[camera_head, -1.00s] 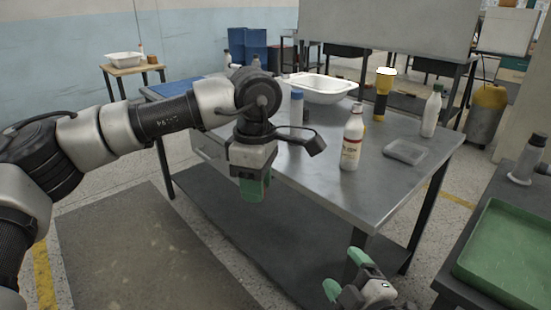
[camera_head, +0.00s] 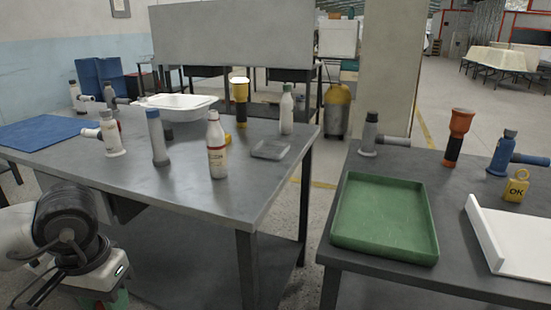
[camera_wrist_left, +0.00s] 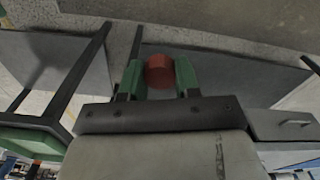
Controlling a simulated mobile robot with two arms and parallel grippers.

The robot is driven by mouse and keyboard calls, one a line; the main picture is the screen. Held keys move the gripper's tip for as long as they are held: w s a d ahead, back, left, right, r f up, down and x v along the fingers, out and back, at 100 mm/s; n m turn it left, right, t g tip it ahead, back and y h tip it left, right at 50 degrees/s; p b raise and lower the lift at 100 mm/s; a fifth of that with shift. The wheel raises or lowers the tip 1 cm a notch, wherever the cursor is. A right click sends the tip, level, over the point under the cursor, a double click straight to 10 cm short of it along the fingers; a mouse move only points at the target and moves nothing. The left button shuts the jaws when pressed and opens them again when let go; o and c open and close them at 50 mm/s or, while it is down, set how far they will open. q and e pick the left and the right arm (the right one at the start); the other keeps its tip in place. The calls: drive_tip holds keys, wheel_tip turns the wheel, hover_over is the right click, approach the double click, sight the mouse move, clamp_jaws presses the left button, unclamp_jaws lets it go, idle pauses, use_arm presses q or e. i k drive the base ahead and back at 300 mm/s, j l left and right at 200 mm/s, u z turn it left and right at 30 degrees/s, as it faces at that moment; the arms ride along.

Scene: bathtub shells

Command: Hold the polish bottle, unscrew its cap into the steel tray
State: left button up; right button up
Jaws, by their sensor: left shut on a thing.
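In the left wrist view my left gripper (camera_wrist_left: 159,80) is shut on a dark red round object (camera_wrist_left: 158,70) between its green fingers. Its body is mostly hidden from this angle. In the head view this gripper (camera_head: 112,300) is low at the bottom left, in front of the steel table, largely cut off. A white bottle with a red and white label (camera_head: 217,150) stands upright on the table. A pale bottle with a green cap (camera_head: 286,112) stands farther back. I cannot tell which is the polish bottle. A small shallow grey tray (camera_head: 271,149) lies near them. My right gripper is out of view.
The steel table (camera_head: 185,205) also bears a blue-capped cylinder (camera_head: 157,138), a white basin (camera_head: 176,105), a yellow and black torch (camera_head: 240,100) and a blue mat (camera_head: 42,132). A second table at right holds a green tray (camera_head: 385,215). A floor gap separates the tables.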

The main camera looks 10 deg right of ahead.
sight(216, 142)
drive_tip(key=i+z, duration=0.1)
drive_tip(key=z, duration=0.3)
drive_tip(key=i+z, duration=0.1)
drive_tip(key=z, duration=0.25)
drive_tip(key=j+z, duration=0.15)
drive_tip(key=z, duration=0.25)
drive_tip(key=i+j+z, duration=0.1)
drive_tip(key=z, duration=0.25)
